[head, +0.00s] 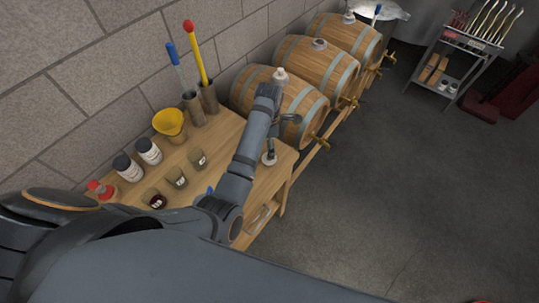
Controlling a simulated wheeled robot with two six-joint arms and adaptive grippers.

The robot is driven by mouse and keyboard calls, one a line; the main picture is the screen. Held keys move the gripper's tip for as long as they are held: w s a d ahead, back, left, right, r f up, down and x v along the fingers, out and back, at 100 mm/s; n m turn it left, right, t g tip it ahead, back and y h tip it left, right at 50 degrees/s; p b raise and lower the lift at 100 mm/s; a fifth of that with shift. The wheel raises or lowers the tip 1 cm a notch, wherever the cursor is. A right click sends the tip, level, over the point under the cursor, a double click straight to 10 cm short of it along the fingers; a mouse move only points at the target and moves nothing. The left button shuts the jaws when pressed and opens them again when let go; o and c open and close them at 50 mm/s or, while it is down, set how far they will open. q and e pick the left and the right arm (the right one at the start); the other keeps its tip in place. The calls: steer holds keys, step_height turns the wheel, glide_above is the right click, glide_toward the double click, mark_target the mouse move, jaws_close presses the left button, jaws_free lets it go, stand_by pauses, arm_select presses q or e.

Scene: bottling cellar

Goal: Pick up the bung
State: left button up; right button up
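A pale bung-like stopper (281,74) sits on top of the nearest barrel (250,88). Similar pale pieces show on the middle barrel (319,44) and on the far barrel (348,17); I cannot tell for certain which is the task's bung. My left arm reaches over the table toward the nearest barrel, its upper end just below that stopper. A small pale round piece (269,159) with a dark upright part is at the table's right end. My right gripper is out of view.
A block wall stands behind. A metal cart (455,62) is far right; the floor between is clear.

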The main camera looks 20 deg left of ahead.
arm_select(q)
steer(key=f, duration=0.2)
steer(key=shift+s+f, duration=0.2)
steer(key=shift+f, duration=0.15)
steer(key=shift+w+f+p, duration=0.25)
steer(key=shift+f+p, duration=0.15)
steer(key=shift+f, duration=0.35)
steer(key=f, duration=0.2)
steer(key=f+p, duration=0.1)
steer(key=f, duration=0.1)
steer(key=shift+s+d, duration=0.1)
steer(key=shift+s, duration=0.15)
steer(key=shift+f, duration=0.3)
steer(key=shift+w+f, duration=0.1)
steer(key=c, duration=1.2)
steer(key=shift+c, duration=0.2)
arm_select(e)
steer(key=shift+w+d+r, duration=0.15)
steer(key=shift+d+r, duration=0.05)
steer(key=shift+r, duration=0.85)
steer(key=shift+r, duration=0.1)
